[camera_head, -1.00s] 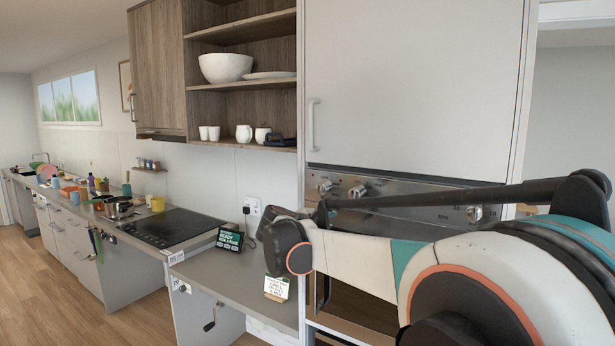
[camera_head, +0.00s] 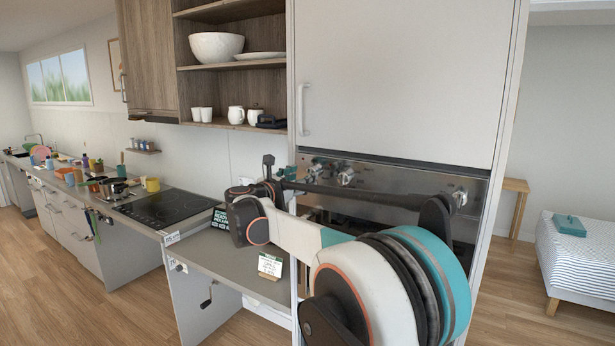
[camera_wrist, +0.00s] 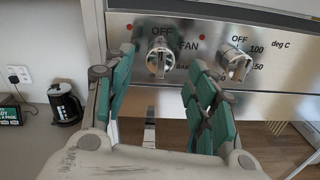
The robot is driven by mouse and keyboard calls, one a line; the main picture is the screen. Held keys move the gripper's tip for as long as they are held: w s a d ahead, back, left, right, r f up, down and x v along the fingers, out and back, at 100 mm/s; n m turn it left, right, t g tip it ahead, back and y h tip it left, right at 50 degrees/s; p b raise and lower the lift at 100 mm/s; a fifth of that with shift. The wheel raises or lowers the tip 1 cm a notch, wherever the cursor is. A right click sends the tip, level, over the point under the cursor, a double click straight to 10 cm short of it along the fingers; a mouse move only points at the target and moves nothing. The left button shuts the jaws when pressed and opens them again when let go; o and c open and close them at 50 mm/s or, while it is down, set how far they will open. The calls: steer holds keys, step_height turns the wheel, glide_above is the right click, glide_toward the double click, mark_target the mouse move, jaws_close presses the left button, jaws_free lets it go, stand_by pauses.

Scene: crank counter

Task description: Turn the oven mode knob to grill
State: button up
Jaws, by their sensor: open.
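The oven mode knob (camera_wrist: 159,57) is a silver knob on the steel panel, with OFF above it, FAN at its right and a partly hidden word at lower right. Its grip bar looks close to upright; I cannot read its exact setting. In the wrist view my gripper (camera_wrist: 160,62) is open, one green-padded finger on each side of the knob in the picture. A gap shows on both sides; the depth is unclear. No grill label is readable.
A temperature knob (camera_wrist: 235,64), marked OFF, 100 and deg C, sits right of the mode knob, close to my right finger. A black kettle (camera_wrist: 65,105) stands on the counter at left. A tall cupboard door (camera_head: 400,80) is above the panel.

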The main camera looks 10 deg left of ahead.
steer(key=shift+x, duration=2.05)
steer(key=shift+c, duration=0.3)
steer(key=c, duration=1)
